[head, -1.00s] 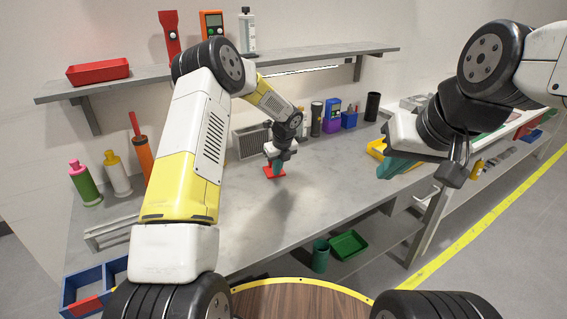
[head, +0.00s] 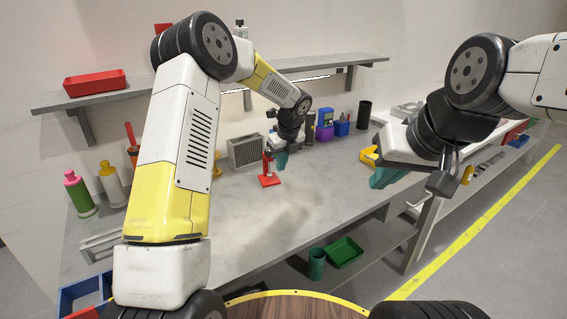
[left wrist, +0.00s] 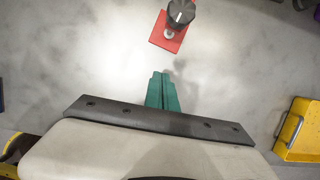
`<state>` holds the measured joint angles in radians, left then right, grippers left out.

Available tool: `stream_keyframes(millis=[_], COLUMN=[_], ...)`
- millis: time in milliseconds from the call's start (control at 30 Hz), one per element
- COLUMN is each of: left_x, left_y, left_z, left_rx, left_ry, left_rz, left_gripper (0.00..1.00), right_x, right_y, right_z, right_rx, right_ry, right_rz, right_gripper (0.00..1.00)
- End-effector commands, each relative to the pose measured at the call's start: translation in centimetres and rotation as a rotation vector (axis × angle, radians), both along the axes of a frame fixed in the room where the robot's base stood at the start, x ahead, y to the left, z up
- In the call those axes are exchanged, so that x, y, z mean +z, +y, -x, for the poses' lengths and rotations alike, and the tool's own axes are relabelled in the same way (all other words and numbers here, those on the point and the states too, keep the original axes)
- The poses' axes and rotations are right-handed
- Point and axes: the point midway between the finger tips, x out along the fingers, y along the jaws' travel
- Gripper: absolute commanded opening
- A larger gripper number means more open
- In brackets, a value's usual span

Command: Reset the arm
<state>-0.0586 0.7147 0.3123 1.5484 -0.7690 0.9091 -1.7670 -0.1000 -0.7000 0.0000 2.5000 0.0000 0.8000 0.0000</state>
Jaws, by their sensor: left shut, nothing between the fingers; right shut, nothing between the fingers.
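The rotary jig (head: 268,180) stands on the workbench, with a red base plate and an upright red part. In the left wrist view the jig (left wrist: 168,38) shows a red plate with a round black knob (left wrist: 181,12) on top, cut by the upper edge. My left gripper (head: 282,160) is just right of the jig in the head view. Its teal fingers (left wrist: 161,90) are shut and empty, apart from the jig in the wrist view. My right gripper (head: 386,178) is shut and empty, over the bench's right part. No separate jig arm can be made out.
A grey finned block (head: 245,151), a purple container (head: 325,131) and a dark cylinder (head: 364,114) stand along the back of the bench. A yellow bin (left wrist: 300,130) lies right of the left gripper. The bench (head: 240,225) in front of the jig is clear.

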Motion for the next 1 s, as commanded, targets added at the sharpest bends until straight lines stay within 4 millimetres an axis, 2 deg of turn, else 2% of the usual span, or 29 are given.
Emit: stream_keyframes(millis=[133,267,400,600,800,1000], left_x=[2.5,7.1,12.2,17.4,20.0,20.4], left_y=[0.6,2.2,4.3,6.8,8.3,8.6], left_z=[1.1,4.1,9.0,16.9,25.2,32.3], left_rx=[0.083,0.3,0.62,1.092,1.57,2.001], left_ry=[-0.026,-0.083,-0.153,-0.229,-0.253,-0.196], left_rz=[0.023,0.094,0.212,0.419,0.671,0.929], left_gripper=[0.0,0.0,0.0,0.0,0.0,0.0], right_x=[0.0,0.0,0.0,0.0,0.0,0.0], right_y=[0.0,0.0,0.0,0.0,0.0,0.0], right_z=[0.0,0.0,0.0,0.0,0.0,0.0], right_rx=[0.0,0.0,0.0,0.0,0.0,0.0], right_ry=[0.0,0.0,0.0,0.0,0.0,0.0], right_rz=[0.0,0.0,0.0,0.0,0.0,0.0], right_gripper=[0.0,0.0,0.0,0.0,0.0,0.0])
